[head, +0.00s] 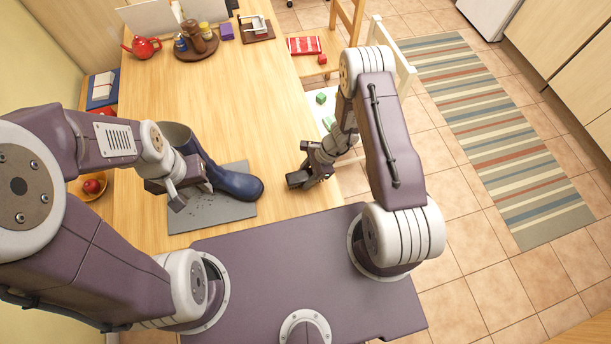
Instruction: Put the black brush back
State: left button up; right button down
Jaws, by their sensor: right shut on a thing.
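My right gripper (312,172) is low over the table's right edge. It is shut on a small dark thing, apparently the black brush (297,179), mostly hidden by the gripper. My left gripper (177,198) is over the mat's left part, close beside the boot. Its fingers are too small and overlapped to tell whether they are open, or whether they touch the boot.
A round brown tray (183,56) with bottles and jars stands at the back, beside a red teapot (141,46) and a purple box (226,31). A fruit bowl (104,190) is at the left. The wooden table's middle (240,100) is clear. Chairs stand beyond its right edge.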

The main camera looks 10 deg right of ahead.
jog(key=shift+w+f, duration=0.1)
jog(key=shift+f, duration=0.2)
jog(key=shift+f+b, duration=0.2)
jog(key=shift+b, duration=0.1)
jog(key=shift+f+b, duration=0.4)
jog(key=shift+b, duration=0.1)
jog(key=shift+s+r, duration=0.1)
jog(key=shift+s, duration=0.1)
jog(key=c, duration=0.7)
grip_release()
jog(key=shift+s+f, duration=0.15)
jog(key=shift+f, duration=0.05)
